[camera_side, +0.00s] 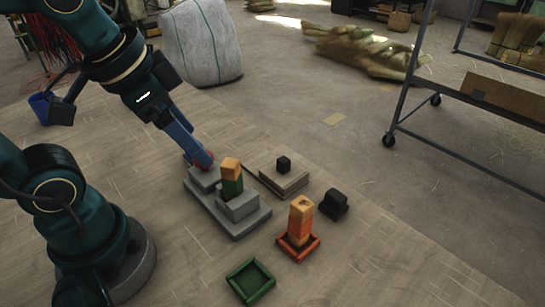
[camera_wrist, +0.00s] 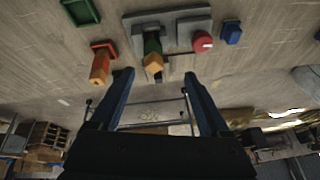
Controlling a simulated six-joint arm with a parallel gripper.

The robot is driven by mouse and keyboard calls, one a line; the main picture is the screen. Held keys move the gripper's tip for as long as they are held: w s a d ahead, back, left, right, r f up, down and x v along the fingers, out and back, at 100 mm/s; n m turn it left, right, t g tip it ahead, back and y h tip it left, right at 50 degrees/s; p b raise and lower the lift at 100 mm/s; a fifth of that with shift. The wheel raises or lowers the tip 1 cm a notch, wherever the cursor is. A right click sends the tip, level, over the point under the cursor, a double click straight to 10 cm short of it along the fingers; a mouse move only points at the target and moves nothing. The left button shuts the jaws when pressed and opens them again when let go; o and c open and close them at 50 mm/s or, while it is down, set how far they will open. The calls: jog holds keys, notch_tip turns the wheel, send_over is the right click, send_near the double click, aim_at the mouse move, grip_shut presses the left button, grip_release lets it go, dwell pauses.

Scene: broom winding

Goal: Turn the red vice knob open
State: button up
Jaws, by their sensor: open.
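The red vice knob (camera_side: 205,161) is at the left end of the grey vice (camera_side: 235,222), partly covered by my fingers in the side view. In the wrist view the knob (camera_wrist: 202,41), with a white mark, is beyond my fingertips and to the right. The vice holds an upright green block (camera_side: 232,188) with an orange block (camera_side: 231,168) on top. My gripper (camera_side: 194,148) is open, with its blue fingers wide apart and nothing between them in the wrist view (camera_wrist: 157,76). The side view overlaps fingertips and knob, so I cannot tell their gap.
A red tray (camera_side: 313,250) holds stacked orange blocks (camera_side: 300,218). A green tray (camera_side: 250,281) looks empty. A black block (camera_side: 284,163) sits on a wooden plate (camera_side: 290,187); another black object (camera_side: 334,204) is nearby. A blue block (camera_wrist: 232,32) is beside the knob.

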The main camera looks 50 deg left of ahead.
jog(key=w+a+f+g, duration=0.1)
jog(key=w+a, duration=0.1)
jog(key=w+a+f+g, duration=0.1)
jog(key=a+f+g, duration=0.1)
jog(key=a, duration=0.1)
jog(key=w+a+f+g, duration=0.1)
jog(key=w+a+f, duration=0.1)
jog(key=a, duration=0.1)
jog(key=shift+w+a+g, duration=0.2)
jog(key=shift+w+g, duration=0.1)
jog(key=shift+w, duration=0.05)
jog(key=shift+s+a+f, duration=0.15)
jog(key=shift+a+f, duration=0.15)
jog(key=shift+f, duration=2.65)
jog(key=shift+c, duration=0.3)
grip_shut()
jog(key=shift+n, duration=0.3)
